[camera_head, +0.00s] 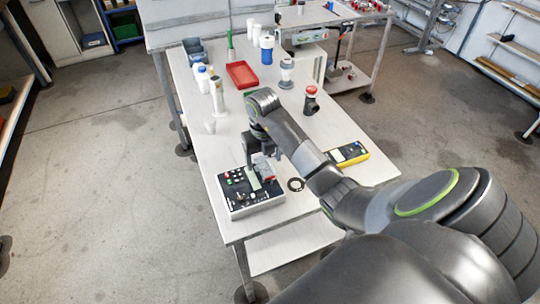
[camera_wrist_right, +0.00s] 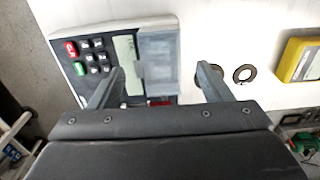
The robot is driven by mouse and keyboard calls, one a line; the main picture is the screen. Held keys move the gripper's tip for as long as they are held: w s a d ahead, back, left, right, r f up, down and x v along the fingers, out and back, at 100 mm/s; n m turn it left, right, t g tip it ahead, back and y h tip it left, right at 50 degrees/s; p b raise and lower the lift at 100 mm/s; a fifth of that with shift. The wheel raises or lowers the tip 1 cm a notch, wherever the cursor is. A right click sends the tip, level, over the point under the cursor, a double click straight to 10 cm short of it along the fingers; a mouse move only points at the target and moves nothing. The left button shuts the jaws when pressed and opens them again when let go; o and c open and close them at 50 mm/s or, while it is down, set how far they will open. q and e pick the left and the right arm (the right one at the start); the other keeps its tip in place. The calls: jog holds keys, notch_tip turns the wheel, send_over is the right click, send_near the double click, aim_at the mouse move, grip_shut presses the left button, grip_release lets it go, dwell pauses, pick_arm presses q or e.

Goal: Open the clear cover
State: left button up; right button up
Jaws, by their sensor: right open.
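A control box (camera_head: 238,204) with black, red and green buttons stands at the table's front left. It also shows in the right wrist view (camera_wrist_right: 66,32), with a pale display beside the buttons. The clear cover (camera_wrist_right: 159,50) is a translucent grey panel over the right part of the box's face. A red part shows at its lower edge. My right gripper (camera_wrist_right: 161,70) is open, its two fingers on either side of the cover, with gaps visible. In the head view my right gripper (camera_head: 262,158) is just above the box and partly hides the cover. My left gripper is not in view.
A dark fitting with a red cap (camera_head: 311,99), a red tray (camera_head: 242,75) and several bottles stand farther back. My right arm crosses the table's right side.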

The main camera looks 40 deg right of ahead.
jog(key=shift+f, duration=0.25)
jog(key=shift+a, duration=0.15)
jog(key=c, duration=1)
